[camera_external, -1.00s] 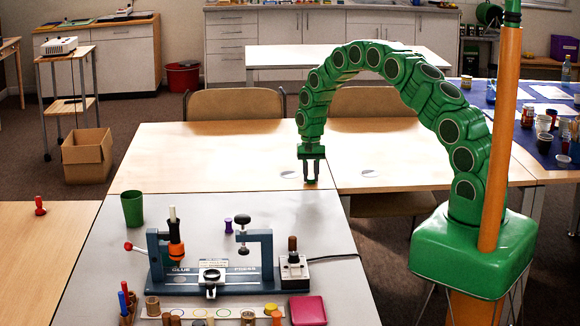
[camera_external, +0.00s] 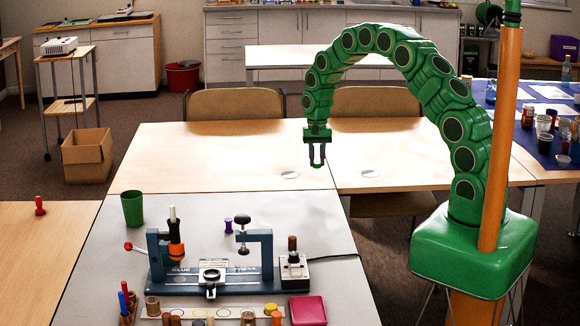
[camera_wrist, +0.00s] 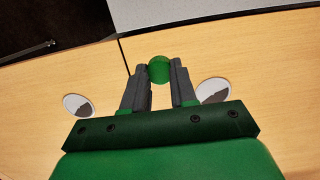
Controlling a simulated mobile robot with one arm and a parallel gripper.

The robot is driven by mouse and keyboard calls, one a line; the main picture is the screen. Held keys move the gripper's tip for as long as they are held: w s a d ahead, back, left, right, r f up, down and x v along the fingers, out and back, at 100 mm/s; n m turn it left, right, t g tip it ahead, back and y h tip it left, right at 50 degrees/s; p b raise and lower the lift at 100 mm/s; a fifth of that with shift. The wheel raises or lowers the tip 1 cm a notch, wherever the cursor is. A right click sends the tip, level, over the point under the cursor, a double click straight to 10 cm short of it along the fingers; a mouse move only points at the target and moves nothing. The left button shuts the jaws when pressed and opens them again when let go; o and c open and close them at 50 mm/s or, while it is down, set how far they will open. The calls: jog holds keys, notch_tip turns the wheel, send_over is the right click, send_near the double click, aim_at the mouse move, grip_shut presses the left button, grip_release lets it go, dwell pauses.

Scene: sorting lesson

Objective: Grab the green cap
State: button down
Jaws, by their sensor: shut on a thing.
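The green cap (camera_wrist: 160,69) shows in the wrist view as a small round green piece between the fingertips. My gripper (camera_wrist: 160,84) is shut on it. In the external view my gripper (camera_external: 316,161) points down over the wooden table, and the cap (camera_external: 317,165) is a small green spot at its tips. It appears held above the tabletop. The fingers partly hide the cap in both views.
Two white-and-grey discs (camera_external: 290,174) (camera_external: 370,174) lie on the wooden table (camera_external: 230,160), one on each side of my gripper. A blue glue press (camera_external: 165,258), a green cup (camera_external: 132,208) and a pink box (camera_external: 307,310) stand on the grey table in front.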

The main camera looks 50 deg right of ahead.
jog(key=s+a+r, duration=0.2)
jog(key=s+r, duration=0.4)
jog(key=s, duration=0.4)
jog(key=shift+s+r, duration=0.15)
jog(key=shift+s, duration=0.25)
